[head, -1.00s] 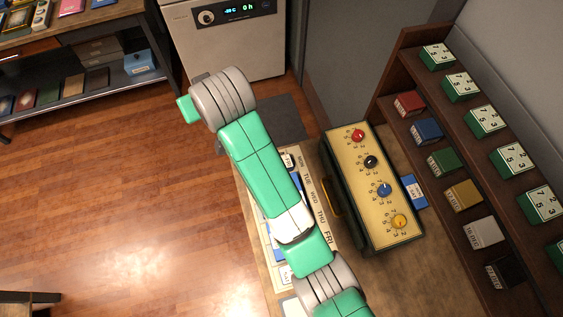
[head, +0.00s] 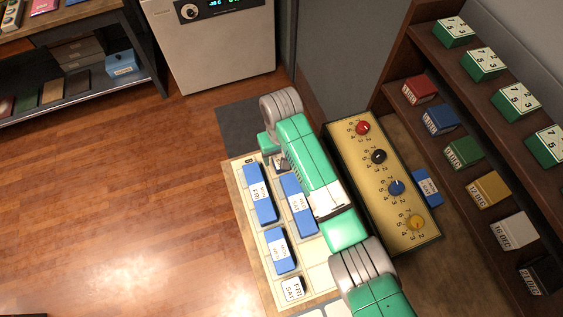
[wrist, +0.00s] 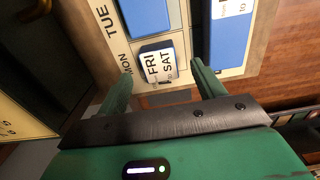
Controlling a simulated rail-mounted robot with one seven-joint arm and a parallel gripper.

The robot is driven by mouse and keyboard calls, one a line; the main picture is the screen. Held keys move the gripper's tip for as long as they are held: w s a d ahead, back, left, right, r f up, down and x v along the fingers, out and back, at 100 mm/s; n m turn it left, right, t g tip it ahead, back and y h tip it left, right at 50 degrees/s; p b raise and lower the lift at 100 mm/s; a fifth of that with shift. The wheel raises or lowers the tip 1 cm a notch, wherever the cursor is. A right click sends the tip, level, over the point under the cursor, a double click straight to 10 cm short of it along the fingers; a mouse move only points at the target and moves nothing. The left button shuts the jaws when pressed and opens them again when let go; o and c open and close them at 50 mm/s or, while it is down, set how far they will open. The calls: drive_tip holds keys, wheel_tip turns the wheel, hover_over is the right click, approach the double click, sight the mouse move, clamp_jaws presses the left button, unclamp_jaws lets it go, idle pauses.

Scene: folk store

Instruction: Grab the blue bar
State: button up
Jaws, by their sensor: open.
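Several blue bars with white labels lie on a pale calendar board (head: 310,285): one at the left (head: 253,178), one in the middle (head: 289,188), one lower down (head: 275,239). Another blue bar (head: 429,190) lies right of the knob box. In the wrist view, one blue bar (wrist: 142,15) lies above a white FRI/SAT block (wrist: 154,62) and a larger one (wrist: 228,38) is at the right. My gripper (wrist: 162,80) is open, its fingers either side of the white block's near end. Nothing appears held. In the head view my arm hides part of the board.
A box with red, black, blue and yellow knobs (head: 385,232) stands close right of my arm. Shelves (head: 440,105) with coloured date blocks line the right side. A white appliance (head: 220,55) stands at the back. Wooden floor (head: 120,200) is open at the left.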

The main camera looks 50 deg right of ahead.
wheel_tip(320, 180, down, 3)
drive_tip(key=shift+r, duration=0.2)
drive_tip(key=shift+c, duration=0.5)
drive_tip(key=c, duration=1)
drive_tip(key=shift+o, duration=0.2)
wheel_tip(320, 180, up, 10)
drive_tip(key=p, duration=0.1)
drive_tip(key=shift+p, duration=0.4)
